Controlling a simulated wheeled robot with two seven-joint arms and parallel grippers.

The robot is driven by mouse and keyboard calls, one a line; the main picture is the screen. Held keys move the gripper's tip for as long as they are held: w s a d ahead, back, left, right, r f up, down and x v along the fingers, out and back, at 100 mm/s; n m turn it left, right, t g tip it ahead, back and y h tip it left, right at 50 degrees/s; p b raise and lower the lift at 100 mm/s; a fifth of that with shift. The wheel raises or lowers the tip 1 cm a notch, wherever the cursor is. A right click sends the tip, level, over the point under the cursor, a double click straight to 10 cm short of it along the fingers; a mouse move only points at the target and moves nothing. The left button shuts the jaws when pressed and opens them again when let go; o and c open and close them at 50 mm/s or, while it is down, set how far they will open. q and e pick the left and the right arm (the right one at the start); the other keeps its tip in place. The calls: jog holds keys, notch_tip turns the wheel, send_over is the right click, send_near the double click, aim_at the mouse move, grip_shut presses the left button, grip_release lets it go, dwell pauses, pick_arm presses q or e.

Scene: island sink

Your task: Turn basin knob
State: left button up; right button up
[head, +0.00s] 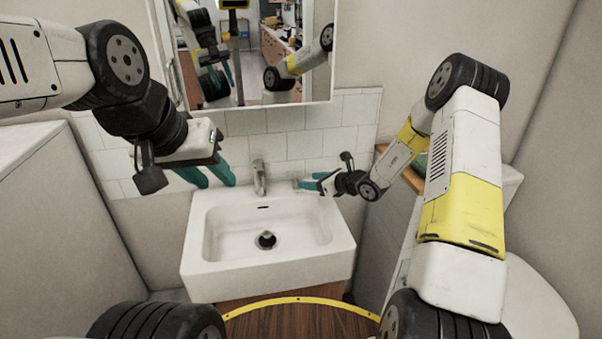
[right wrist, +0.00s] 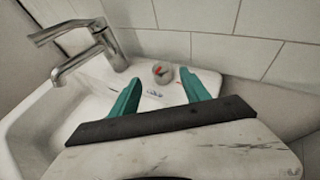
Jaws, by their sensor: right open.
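The white basin (head: 266,238) has a metal faucet (head: 260,177) at its back edge, which also shows in the right wrist view (right wrist: 82,50). A small round metallic knob (right wrist: 162,72) with a red mark sits on the basin's back ledge, beside the faucet. My right gripper (head: 311,181) is open at the right of the faucet. In the right wrist view the knob appears between and just beyond its two teal fingertips (right wrist: 162,84); I see no contact. My left gripper (head: 209,179) is open and empty above the basin's back left corner.
A mirror (head: 320,50) hangs above the basin and white tiles (head: 290,145) cover the wall behind. A white cabinet (head: 35,200) stands at the left. A white toilet (head: 535,295) is at the lower right. The bowl is empty around its drain (head: 266,240).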

aim_at(297, 178)
jog(key=x, duration=0.8)
jog(key=shift+d+f, duration=0.15)
grip_shut()
